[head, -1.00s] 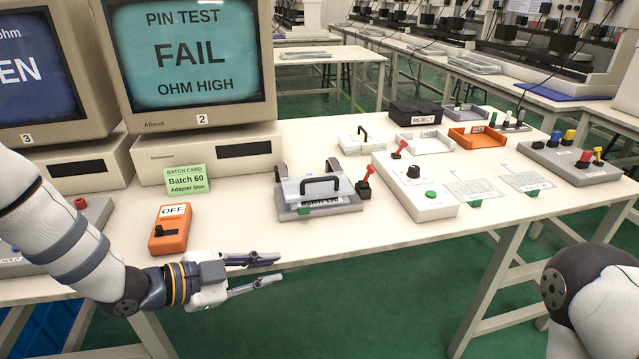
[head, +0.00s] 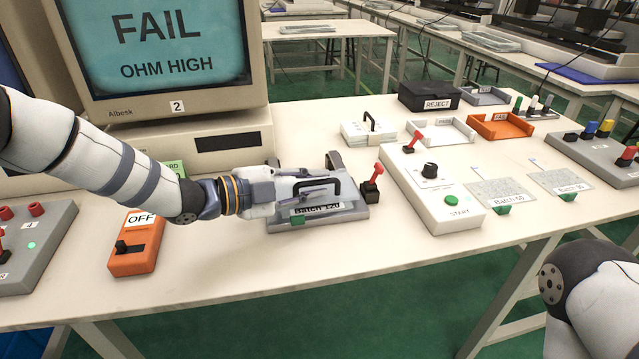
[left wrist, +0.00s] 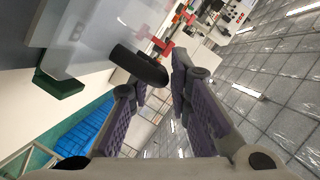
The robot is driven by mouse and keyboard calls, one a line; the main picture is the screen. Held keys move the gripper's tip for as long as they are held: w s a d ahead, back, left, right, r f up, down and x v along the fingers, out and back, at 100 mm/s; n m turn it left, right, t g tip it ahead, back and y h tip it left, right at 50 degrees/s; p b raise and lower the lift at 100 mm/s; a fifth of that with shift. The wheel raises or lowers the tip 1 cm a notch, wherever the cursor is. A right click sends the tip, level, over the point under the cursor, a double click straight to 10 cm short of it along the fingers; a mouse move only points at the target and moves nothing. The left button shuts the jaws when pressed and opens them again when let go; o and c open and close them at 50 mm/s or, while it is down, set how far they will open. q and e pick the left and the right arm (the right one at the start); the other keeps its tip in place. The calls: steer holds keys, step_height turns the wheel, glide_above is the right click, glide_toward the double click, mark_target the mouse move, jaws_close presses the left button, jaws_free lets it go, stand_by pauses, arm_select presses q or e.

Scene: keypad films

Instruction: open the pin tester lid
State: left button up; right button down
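The pin tester (head: 345,215) is a grey base on the table with a pale, see-through lid, which looks closed. A black arched handle (head: 320,184) stands on the lid, and a "Batch 120" label is at its front. My left gripper (head: 318,186) reaches in from the left over the lid, its fingers open at the handle. In the left wrist view the handle (left wrist: 140,66) shows close to the fingertips, partly between them; contact cannot be told. A red-knobbed lever (head: 374,178) stands at the tester's right. My right gripper is out of view.
An orange box marked OFF (head: 137,245) stands at front left. A monitor (head: 160,45) reads FAIL, OHM HIGH. Right of the tester is a white START box (head: 440,195), with a pass tray (head: 440,132), an orange tray (head: 500,125) and a black REJECT bin (head: 428,97) behind.

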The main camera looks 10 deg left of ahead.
arm_select(q)
steer(key=shift+x, duration=0.85)
steer(key=shift+c, duration=0.3)
jaws_close()
steer(key=shift+r, duration=0.15)
